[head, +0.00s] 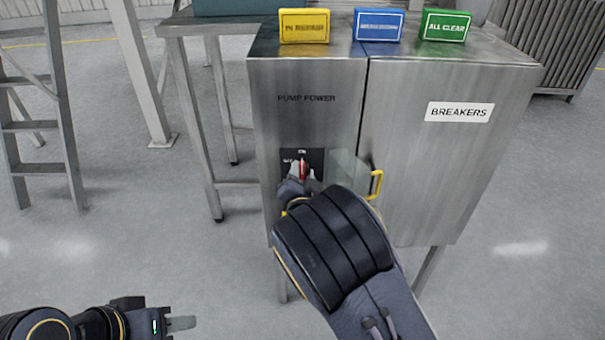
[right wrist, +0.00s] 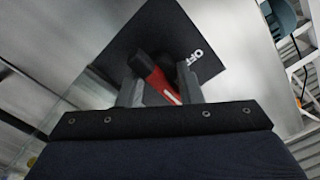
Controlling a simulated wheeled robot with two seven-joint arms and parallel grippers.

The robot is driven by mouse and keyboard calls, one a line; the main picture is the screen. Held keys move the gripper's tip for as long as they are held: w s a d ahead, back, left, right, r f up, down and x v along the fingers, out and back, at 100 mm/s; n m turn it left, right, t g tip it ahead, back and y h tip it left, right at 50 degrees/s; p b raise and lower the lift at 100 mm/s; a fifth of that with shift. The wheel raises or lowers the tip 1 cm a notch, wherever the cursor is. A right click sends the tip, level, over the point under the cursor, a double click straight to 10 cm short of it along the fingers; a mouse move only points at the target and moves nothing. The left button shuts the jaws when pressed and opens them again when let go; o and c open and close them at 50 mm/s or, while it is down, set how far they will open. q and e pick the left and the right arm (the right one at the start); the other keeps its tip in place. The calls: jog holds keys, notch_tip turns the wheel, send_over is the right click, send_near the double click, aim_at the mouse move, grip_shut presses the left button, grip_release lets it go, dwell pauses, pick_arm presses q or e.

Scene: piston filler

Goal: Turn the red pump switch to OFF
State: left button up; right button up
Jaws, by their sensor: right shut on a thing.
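The red pump switch (head: 303,169) sits on a black plate on the front of the steel cabinet, under the words PUMP POWER. It also shows in the right wrist view (right wrist: 158,82), tilted, with OFF printed beside it on the plate. My right gripper (right wrist: 160,92) is shut on the switch, one finger on each side of it; in the head view my right arm hides much of this gripper. My left gripper (head: 182,323) is low at the left, far from the cabinet; the gap between its fingers cannot be made out.
A clear cover (head: 343,168) stands open right of the switch, near a yellow handle (head: 376,184). Yellow (head: 304,26), blue (head: 379,25) and green (head: 446,26) signs stand on the cabinet top. A ladder (head: 40,125) is at the left.

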jog(key=shift+n, duration=0.6)
jog(key=shift+n+b, duration=0.3)
jog(key=shift+n, duration=0.8)
jog(key=n, duration=0.4)
jog(key=shift+r+n, duration=0.1)
jog(key=shift+n, duration=0.2)
jog(key=n+p, duration=0.1)
jog(key=n, duration=0.4)
jog(key=shift+a, duration=0.15)
jog(key=shift+n+p, duration=0.55)
jog(key=shift+n, duration=1.85)
jog(key=o, duration=1)
jog(key=shift+c, duration=0.2)
